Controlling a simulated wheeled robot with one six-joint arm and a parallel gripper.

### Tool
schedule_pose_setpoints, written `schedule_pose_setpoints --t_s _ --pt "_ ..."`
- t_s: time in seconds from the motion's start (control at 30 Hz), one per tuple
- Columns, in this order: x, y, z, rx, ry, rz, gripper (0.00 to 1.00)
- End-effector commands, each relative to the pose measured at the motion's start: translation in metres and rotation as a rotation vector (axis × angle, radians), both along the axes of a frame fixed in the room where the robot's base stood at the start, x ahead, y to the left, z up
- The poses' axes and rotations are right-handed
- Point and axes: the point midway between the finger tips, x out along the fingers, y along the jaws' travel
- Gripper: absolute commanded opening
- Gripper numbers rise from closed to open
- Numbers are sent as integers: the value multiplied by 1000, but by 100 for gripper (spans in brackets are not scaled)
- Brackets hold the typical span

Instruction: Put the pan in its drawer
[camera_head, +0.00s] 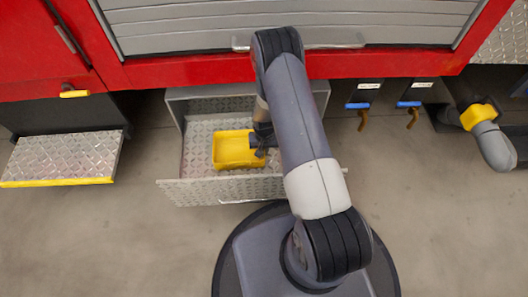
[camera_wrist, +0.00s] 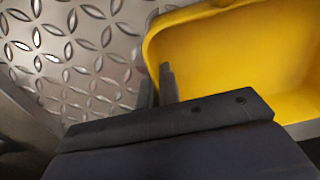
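The yellow pan (camera_head: 236,150) is a shallow rectangular tray inside the open drawer (camera_head: 198,148), which has a diamond-plate floor and front. The pan looks level; I cannot tell whether its base touches the drawer floor. My gripper (camera_head: 262,150) is at the pan's right side in the head view. In the wrist view my gripper (camera_wrist: 157,88) has its two fingers close together, one on each side of the wall of the pan (camera_wrist: 225,60), and looks shut on it. The drawer floor (camera_wrist: 75,55) shows beside the pan.
A diamond-plate step (camera_head: 62,158) with a yellow edge stands at the left. Two blue-handled valves (camera_head: 358,106) (camera_head: 408,104) and a grey hose with a yellow collar (camera_head: 488,130) are at the right. The red truck body (camera_head: 190,68) is above the drawer. The floor in front is clear.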

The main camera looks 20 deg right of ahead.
Motion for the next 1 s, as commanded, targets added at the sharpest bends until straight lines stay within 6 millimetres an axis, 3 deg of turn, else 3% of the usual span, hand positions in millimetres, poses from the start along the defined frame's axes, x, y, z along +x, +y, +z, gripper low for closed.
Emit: schedule_pose_setpoints --t_s 0.37,0.63,1.0 --pt "1 0 -6 0 -2 0 0" --pt "0 0 -4 0 -1 0 25" --pt "1 0 3 0 -1 0 25"
